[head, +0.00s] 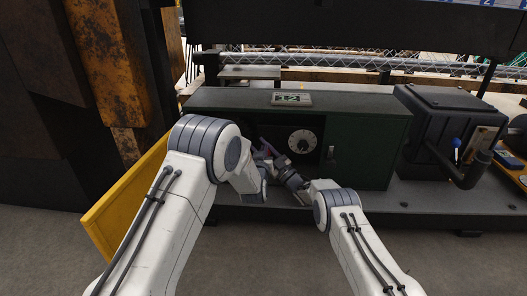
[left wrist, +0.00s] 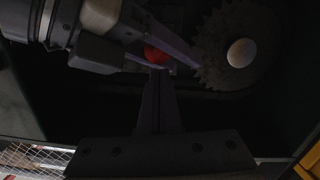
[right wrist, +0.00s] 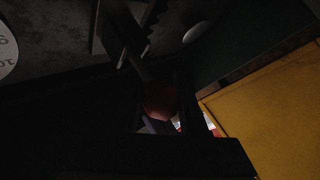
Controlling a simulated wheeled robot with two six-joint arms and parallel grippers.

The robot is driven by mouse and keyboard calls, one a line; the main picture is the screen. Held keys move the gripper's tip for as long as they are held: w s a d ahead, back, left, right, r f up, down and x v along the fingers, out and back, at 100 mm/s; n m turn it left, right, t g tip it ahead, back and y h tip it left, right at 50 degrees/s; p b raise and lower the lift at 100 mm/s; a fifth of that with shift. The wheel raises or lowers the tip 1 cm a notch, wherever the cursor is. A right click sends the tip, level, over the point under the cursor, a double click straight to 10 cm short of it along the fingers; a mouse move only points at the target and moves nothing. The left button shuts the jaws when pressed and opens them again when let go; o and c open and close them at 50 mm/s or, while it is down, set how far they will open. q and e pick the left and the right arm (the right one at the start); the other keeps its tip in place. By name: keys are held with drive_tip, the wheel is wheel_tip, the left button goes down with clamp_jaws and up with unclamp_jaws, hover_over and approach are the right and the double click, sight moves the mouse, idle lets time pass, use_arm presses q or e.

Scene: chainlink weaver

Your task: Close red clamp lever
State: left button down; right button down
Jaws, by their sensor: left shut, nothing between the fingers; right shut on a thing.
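The red knob of the clamp lever (left wrist: 157,55) shows in the dark inside of the cabinet, close to a toothed wheel (left wrist: 228,60). My right gripper (right wrist: 160,98) is shut on this red knob (right wrist: 160,103), which sits between its fingers in the right wrist view. My left gripper (left wrist: 156,72) is shut and empty, with its fingertips just below the knob in the left wrist view. I cannot tell whether they touch it. The lever's arm is mostly in shadow. In the head view the knob cannot be made out and my arms cover part of the opening.
The green cabinet (head: 365,145) has a round white dial (head: 303,141) inside its opening and a small number display (head: 291,99) on top. A yellow panel (head: 125,200) stands at the left. A dark machine with a crank (head: 450,125) stands at the right. Both arms crowd the opening.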

use_arm(q)
drive_tip(key=shift+f, duration=0.8)
use_arm(e)
drive_tip(key=shift+s+a+f, duration=0.15)
drive_tip(key=shift+a+f, duration=0.05)
drive_tip(key=shift+a, duration=0.05)
drive_tip(key=shift+c, duration=2.4)
unclamp_jaws()
drive_tip(key=shift+d+r, duration=0.1)
drive_tip(key=shift+d, duration=0.1)
